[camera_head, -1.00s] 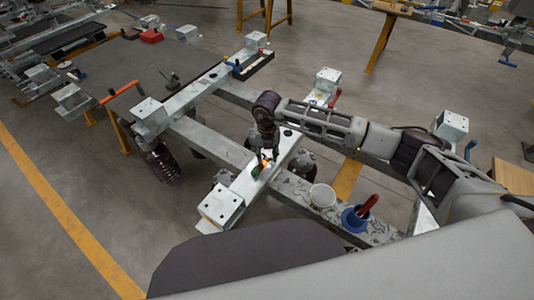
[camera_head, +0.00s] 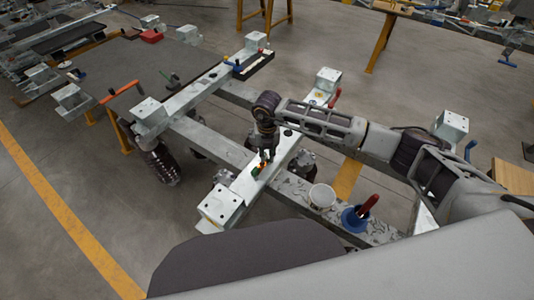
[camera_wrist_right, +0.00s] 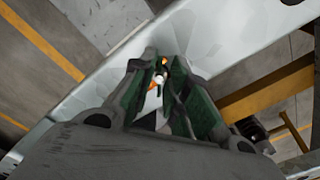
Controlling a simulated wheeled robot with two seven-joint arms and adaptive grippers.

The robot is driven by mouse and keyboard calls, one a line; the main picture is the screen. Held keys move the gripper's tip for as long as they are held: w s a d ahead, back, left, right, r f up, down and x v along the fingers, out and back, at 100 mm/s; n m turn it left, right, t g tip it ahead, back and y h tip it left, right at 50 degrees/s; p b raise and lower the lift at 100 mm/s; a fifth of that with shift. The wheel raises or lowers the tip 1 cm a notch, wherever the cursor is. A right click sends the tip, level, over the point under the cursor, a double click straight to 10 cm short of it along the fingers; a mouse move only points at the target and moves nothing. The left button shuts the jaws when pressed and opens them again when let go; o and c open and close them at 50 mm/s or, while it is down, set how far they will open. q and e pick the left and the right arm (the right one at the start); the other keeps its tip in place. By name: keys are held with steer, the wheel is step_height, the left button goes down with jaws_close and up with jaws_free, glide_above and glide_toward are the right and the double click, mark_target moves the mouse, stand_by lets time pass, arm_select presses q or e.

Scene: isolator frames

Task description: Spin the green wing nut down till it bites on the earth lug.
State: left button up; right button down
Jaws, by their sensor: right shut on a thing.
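My right gripper (camera_head: 265,156) reaches down onto a pale metal cross-beam. In the right wrist view its two green-lined fingers (camera_wrist_right: 168,85) are closed in on a small item, with orange and white bits showing between the tips. In the head view a small green piece, the green wing nut (camera_head: 256,171), shows right at the fingertips, low on the beam. The fingers hide most of it, and I cannot make out the earth lug or the gap under the nut. My left gripper is in neither view.
A box-shaped bracket (camera_head: 220,206) closes the beam's near end. Floor shows between the rails.

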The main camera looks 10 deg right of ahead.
mark_target(267, 156)
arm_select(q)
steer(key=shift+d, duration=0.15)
arm_select(e)
steer(key=shift+m, duration=1.3)
steer(key=m, duration=0.3)
steer(key=shift+m+p, duration=0.3)
steer(key=shift+p, duration=0.1)
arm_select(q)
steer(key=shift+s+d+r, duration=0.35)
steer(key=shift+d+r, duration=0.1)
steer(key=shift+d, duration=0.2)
arm_select(e)
steer(key=shift+s+m, duration=0.1)
steer(key=shift+m, duration=0.4)
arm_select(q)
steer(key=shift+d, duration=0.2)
arm_select(e)
steer(key=c, duration=1.4)
jaws_free()
steer(key=shift+r, duration=6)
